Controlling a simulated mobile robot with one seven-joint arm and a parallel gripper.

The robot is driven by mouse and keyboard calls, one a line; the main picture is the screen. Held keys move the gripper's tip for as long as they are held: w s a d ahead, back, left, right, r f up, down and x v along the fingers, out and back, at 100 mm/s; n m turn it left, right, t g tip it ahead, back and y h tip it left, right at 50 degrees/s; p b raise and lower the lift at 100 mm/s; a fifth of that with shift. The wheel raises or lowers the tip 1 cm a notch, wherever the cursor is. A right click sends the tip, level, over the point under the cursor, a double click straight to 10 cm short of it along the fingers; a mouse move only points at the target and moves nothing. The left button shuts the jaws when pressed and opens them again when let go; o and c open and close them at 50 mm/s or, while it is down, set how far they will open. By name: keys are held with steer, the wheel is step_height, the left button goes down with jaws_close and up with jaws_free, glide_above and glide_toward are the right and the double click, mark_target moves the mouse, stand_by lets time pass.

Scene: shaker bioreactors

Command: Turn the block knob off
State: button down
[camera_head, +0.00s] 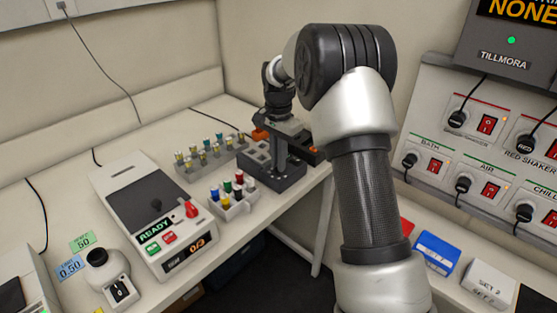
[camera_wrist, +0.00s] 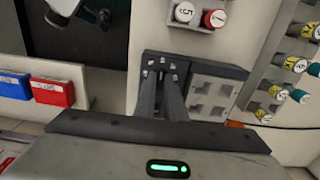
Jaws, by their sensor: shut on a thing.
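The block (camera_head: 257,160) is a dark grey unit with square wells on the worktop, at the bench's right end. In the wrist view the block (camera_wrist: 215,88) lies beyond my gripper body, its wells to the right of my fingers. My gripper (camera_wrist: 173,88) reaches down to the dark left part of the block, its two fingers close together and shut on a small part there, taken to be the block knob. The knob itself is hidden by the fingers, so its setting cannot be read. In the head view my gripper (camera_head: 285,140) is over the block, partly blending with it.
A white rack of coloured caps (camera_head: 233,197) stands close in front of the block, and a grey vial rack (camera_head: 210,153) to its left. A READY device (camera_head: 153,215) stands further left. A switch panel (camera_head: 480,150) and blue box (camera_head: 438,252) are at right.

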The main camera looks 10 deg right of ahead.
steer(key=shift+n, duration=0.3)
steer(key=n+p, duration=0.2)
steer(key=n, duration=0.2)
steer(key=shift+r+n, duration=0.1)
steer(key=shift+n, duration=0.2)
steer(key=n+p, duration=0.1)
steer(key=n, duration=0.4)
steer(key=n+p, duration=0.1)
steer(key=n, duration=0.3)
steer(key=shift+n+p, duration=0.4)
steer(key=shift+n, duration=1.3)
steer(key=c, duration=1.8)
jaws_free()
